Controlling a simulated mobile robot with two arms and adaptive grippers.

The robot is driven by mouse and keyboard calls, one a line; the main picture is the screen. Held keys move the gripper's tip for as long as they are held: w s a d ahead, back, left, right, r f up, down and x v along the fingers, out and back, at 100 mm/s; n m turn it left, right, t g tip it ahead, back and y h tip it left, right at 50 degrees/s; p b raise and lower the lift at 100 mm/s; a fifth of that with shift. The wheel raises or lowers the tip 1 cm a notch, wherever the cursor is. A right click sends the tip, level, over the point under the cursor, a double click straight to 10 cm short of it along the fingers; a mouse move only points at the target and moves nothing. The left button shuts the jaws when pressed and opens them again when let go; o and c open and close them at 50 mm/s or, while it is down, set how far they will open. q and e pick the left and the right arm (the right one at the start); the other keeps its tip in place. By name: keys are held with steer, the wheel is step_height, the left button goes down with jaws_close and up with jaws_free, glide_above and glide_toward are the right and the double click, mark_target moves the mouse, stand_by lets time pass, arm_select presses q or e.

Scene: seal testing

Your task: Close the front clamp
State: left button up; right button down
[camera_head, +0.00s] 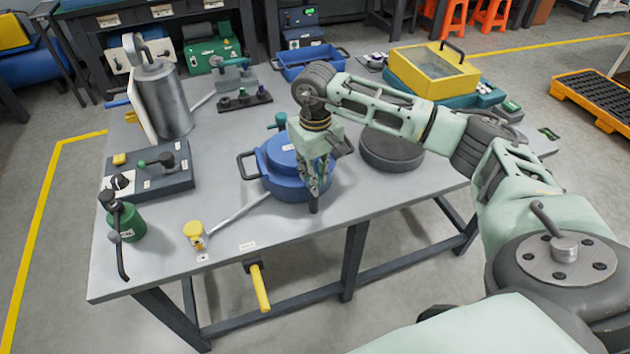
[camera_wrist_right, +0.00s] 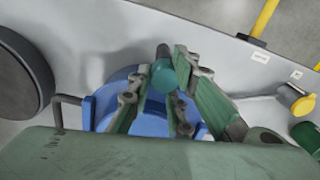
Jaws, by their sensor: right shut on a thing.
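The blue round vessel (camera_head: 275,168) stands on the grey workbench, with a dark side handle at its left. My right gripper (camera_head: 315,192) points down over its front right side and hides part of it. Its fingers are shut on the front clamp, whose dark end (camera_head: 314,205) shows just below the fingertips. In the right wrist view, the clamp's teal handle with a grey tip (camera_wrist_right: 163,72) lies between the fingers (camera_wrist_right: 165,88), in front of the blue vessel (camera_wrist_right: 100,108). A second teal clamp (camera_head: 277,121) stands at the vessel's back. My left gripper is out of view.
A dark round disc (camera_head: 391,152) lies right of the vessel. A grey rod with a yellow end (camera_head: 194,232) lies at the front left. A green pump (camera_head: 125,222), a control box (camera_head: 150,178) and a grey cylinder (camera_head: 165,100) stand left. The bench front is mostly clear.

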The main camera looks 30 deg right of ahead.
steer(key=n+b, duration=0.1)
steer(key=n, duration=0.1)
steer(key=n+b, duration=0.2)
steer(key=n, duration=0.1)
steer(key=shift+w+a+f, duration=0.1)
steer(key=shift+w+a, duration=0.05)
steer(key=shift+a, duration=0.25)
steer(key=shift+n, duration=0.6)
steer(key=c, duration=2)
jaws_free()
steer(key=o, duration=0.6)
steer(key=shift+a, duration=0.15)
steer(key=shift+d+r, duration=0.2)
steer(key=shift+d, duration=0.05)
step_height(320, 180, up, 7)
steer(key=p, duration=0.3)
steer(key=shift+p, duration=0.35)
